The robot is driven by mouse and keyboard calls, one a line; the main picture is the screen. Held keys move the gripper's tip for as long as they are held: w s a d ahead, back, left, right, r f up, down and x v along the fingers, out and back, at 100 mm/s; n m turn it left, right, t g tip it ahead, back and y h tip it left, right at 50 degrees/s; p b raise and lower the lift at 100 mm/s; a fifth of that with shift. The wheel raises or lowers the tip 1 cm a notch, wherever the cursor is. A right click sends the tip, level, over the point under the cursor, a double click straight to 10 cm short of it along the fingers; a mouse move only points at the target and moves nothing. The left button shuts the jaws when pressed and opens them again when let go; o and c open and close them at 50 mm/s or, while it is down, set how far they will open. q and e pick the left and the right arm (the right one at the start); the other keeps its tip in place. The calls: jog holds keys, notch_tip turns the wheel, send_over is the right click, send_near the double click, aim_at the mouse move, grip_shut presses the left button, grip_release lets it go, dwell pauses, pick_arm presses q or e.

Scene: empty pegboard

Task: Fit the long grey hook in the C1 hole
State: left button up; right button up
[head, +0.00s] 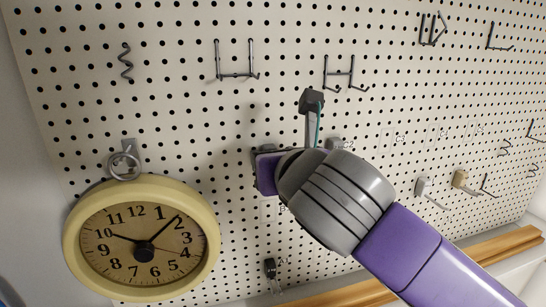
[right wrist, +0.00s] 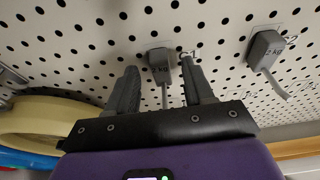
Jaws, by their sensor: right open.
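My right gripper (right wrist: 160,70) is open, with one finger on each side of a grey hook (right wrist: 160,63) in the right wrist view. This hook has a block marked with a kg weight and a thin rod hanging from it. Its block is up at the pegboard beside the C1 label (right wrist: 188,55); I cannot tell whether it is fully seated. Neither finger visibly touches it. In the head view my right wrist hides the C1 spot and the fingers. My left gripper is not in view.
A 2 kg grey hook (right wrist: 266,48) sits at C2, right of the gripper. A yellow clock (head: 73,235) hangs at left. A grey hook (head: 424,187) and a tan one (head: 460,180) are further right. A small dark hook (head: 270,268) is below. Wire hooks (head: 237,73) hang above.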

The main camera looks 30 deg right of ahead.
jog(key=v, duration=0.6)
dwell(0.4)
